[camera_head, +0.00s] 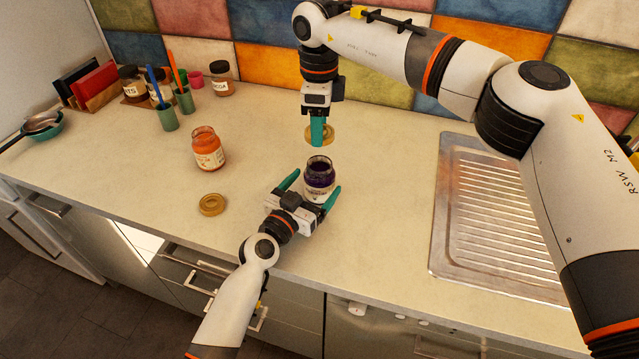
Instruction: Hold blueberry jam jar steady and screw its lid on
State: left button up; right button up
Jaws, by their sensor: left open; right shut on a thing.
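The blueberry jam jar (319,181), dark purple with a pale label, stands upright and without a lid on the counter. My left gripper (312,190) is open, with one teal finger on each side of the jar; I cannot tell whether either finger touches it. My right gripper (318,138) points down above and behind the jar. It is shut on a round golden lid (325,134), held apart from the jar's mouth. The gripper's fingers hide part of the lid.
An open orange jam jar (207,150) stands to the left, with another golden lid (212,204) lying on the counter. Spice jars (222,80), cups with utensils (184,98) and a book rack (97,88) stand at the back left. A metal drainboard (490,215) lies to the right.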

pick_arm(q)
jog(key=shift+x, duration=1.35)
jog(key=c, duration=1.5)
pick_arm(e)
send_over(319, 163)
jog(key=shift+f, duration=2.45)
jog(key=shift+f, duration=0.9)
jog(key=shift+f, duration=0.6)
